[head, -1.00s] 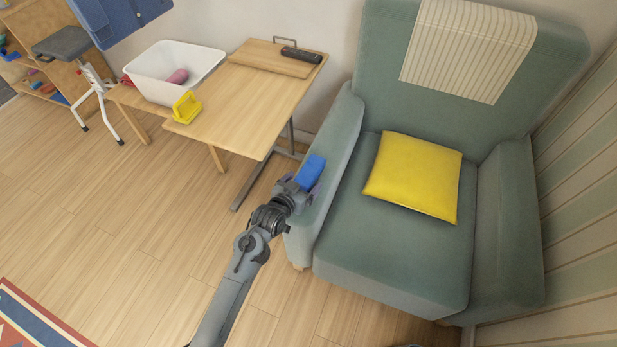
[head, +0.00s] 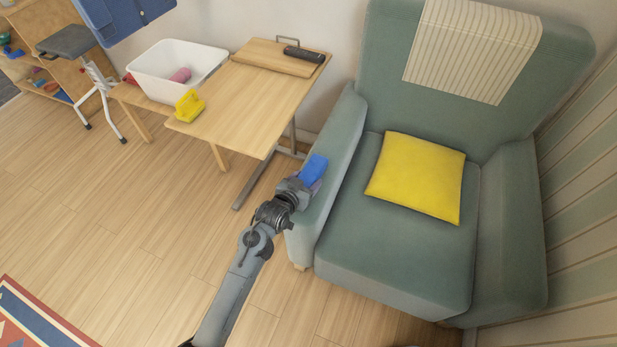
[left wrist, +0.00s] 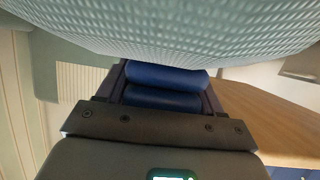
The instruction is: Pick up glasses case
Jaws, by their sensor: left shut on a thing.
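The blue glasses case (head: 313,169) is at the left armrest of the green armchair in the head view. My left gripper (head: 304,182) is shut on it. In the left wrist view the case (left wrist: 165,88) shows as two dark blue rounded bands between the fingers of my left gripper (left wrist: 160,95). The armrest fabric fills the top of that view, close to the case. I cannot tell whether the case touches the armrest. My right gripper is not in view.
The green armchair (head: 400,250) holds a yellow cushion (head: 416,178). Left of it stands a wooden table (head: 250,110) with a black object (head: 304,54) and a yellow object (head: 189,106). A white bin (head: 150,75) is behind. The wooden floor at left is largely clear.

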